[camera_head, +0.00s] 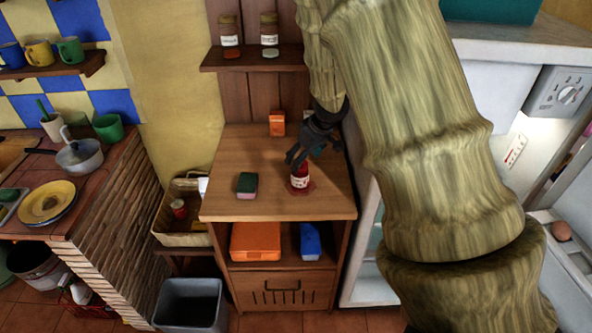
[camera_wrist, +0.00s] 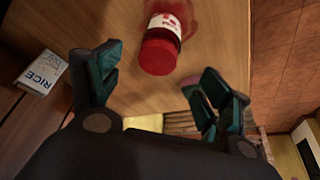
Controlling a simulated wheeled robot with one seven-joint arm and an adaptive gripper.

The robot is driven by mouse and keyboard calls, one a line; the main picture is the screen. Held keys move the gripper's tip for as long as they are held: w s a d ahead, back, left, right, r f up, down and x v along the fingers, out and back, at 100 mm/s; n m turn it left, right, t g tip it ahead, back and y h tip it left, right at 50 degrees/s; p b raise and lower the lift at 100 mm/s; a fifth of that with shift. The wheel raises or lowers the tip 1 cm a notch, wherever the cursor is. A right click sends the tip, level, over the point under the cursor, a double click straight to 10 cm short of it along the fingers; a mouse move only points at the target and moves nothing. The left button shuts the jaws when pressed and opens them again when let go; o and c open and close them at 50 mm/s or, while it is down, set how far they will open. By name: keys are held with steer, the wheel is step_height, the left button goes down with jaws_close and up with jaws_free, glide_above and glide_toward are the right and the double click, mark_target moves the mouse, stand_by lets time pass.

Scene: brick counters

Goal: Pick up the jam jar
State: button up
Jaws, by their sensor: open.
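The jam jar (camera_head: 300,177) stands on the wooden cabinet top (camera_head: 275,207), with a red lid and a pale label with red marks. A red patch spreads on the wood around its base. In the wrist view the jar (camera_wrist: 160,50) shows at the upper middle, ahead of the fingers and between their lines. My gripper (camera_head: 305,158) is just above and beside the jar in the head view, partly in front of its upper part. In the wrist view my gripper (camera_wrist: 158,95) is open, its dark green fingers wide apart with nothing between them.
A green and pink sponge (camera_head: 247,185) lies left of the jar. An orange box (camera_head: 277,123) stands at the back of the top. A rice box (camera_wrist: 42,70) shows at left in the wrist view. A shelf (camera_head: 255,60) with two jars hangs above.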

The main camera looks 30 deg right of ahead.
mark_target(303, 164)
steer(key=f, duration=0.4)
steer(key=shift+w+d, duration=0.35)
steer(key=shift+w, duration=0.05)
steer(key=shift+a+x, duration=0.2)
steer(key=shift+x, duration=0.85)
steer(key=x, duration=0.3)
steer(key=shift+w+f, duration=0.25)
steer(key=shift+w, duration=0.05)
steer(key=shift+s+a+r, duration=0.1)
steer(key=c, duration=1.3)
steer(key=shift+c, duration=0.3)
